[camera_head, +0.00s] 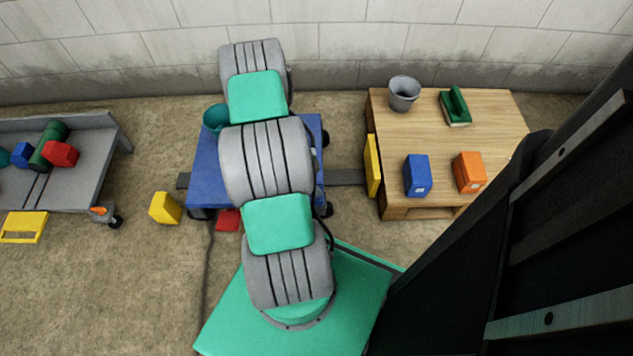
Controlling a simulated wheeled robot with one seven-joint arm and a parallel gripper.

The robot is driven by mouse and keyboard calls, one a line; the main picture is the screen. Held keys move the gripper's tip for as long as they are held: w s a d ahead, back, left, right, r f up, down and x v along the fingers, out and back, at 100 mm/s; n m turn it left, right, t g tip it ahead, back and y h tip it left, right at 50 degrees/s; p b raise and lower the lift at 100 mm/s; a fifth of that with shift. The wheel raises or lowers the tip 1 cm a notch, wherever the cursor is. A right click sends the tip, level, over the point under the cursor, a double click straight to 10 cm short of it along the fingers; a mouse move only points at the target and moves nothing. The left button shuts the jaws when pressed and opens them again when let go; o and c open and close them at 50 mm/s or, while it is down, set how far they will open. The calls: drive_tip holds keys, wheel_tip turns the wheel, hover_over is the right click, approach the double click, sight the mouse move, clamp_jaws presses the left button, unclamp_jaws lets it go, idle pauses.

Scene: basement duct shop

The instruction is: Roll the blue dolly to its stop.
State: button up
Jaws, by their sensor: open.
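The blue dolly (207,183) stands on the floor left of centre, low on dark wheels, with much of its top hidden behind my arm. A dark grey rail (345,177) shows at both sides of it and runs right to an upright yellow block (372,165), which looks like the stop, against the wooden table. A clear gap lies between the dolly's right edge and the yellow block. My arm reaches over the dolly, but my gripper does not show, so contact with the dolly cannot be seen.
A teal round object (215,118) shows at the dolly's back left. A yellow block (165,208) and a red block (228,219) are near its front. The wooden table (430,135) holds a grey bucket and blocks. A grey cart (90,165) stands left.

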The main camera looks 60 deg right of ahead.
clamp_jaws()
idle(0.4)
